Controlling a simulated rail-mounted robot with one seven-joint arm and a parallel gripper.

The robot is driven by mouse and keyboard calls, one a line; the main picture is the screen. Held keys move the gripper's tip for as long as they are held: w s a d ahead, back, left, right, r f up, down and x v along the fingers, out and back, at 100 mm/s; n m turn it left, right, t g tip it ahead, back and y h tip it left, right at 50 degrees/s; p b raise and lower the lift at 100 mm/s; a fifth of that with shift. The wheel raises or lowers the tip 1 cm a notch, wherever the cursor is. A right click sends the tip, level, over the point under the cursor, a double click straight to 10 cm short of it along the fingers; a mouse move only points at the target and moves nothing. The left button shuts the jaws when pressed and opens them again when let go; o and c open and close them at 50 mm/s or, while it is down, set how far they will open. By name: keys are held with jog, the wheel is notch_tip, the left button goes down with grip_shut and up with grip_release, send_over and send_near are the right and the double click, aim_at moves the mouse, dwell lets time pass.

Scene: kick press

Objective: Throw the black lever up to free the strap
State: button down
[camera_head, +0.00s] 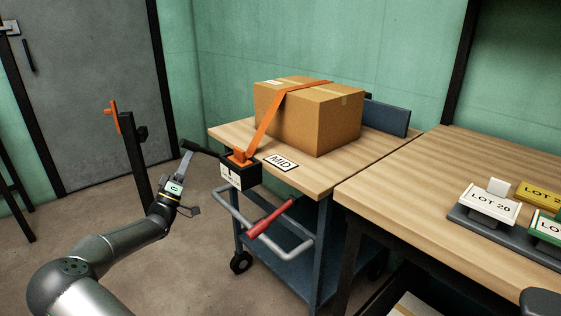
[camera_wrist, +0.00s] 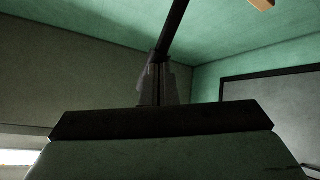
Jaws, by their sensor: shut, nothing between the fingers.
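The black lever (camera_head: 205,150) sticks out to the left and slightly up from the black ratchet box (camera_head: 240,172) at the cart's near-left corner. An orange strap (camera_head: 268,120) runs from this box up over the cardboard box (camera_head: 325,118). My gripper (camera_head: 186,155) is shut and empty, pointing up close to the lever's free end. In the wrist view the closed fingers (camera_wrist: 158,85) stand upright, and a dark bar (camera_wrist: 174,30), apparently the lever, runs up from behind their tips. I cannot tell whether they touch.
The cart's bent grey handle with a red grip (camera_head: 270,218) lies below the ratchet box. A dark post (camera_head: 137,160) with an orange top stands left of my gripper. A wooden bench (camera_head: 440,195) with lot signs is at the right. The floor behind my gripper is clear.

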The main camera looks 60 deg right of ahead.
aim_at(193, 150)
jog(key=shift+s+p+x, duration=0.2)
jog(key=shift+p+x, duration=0.05)
jog(key=shift+x, duration=0.55)
jog(key=shift+s+p+x, duration=0.2)
jog(key=shift+p+x, duration=0.05)
jog(key=shift+x, duration=0.55)
jog(key=shift+s+p+x, duration=0.2)
jog(key=shift+p+x, duration=0.05)
jog(key=shift+x, duration=0.6)
dwell(2.2)
jog(key=shift+a, duration=0.15)
jog(key=a+f+b, duration=0.1)
jog(key=w+a+f+b, duration=0.1)
jog(key=a+f, duration=0.1)
jog(key=shift+a+f, duration=0.15)
jog(key=shift+f, duration=0.05)
dwell(0.5)
dwell(0.6)
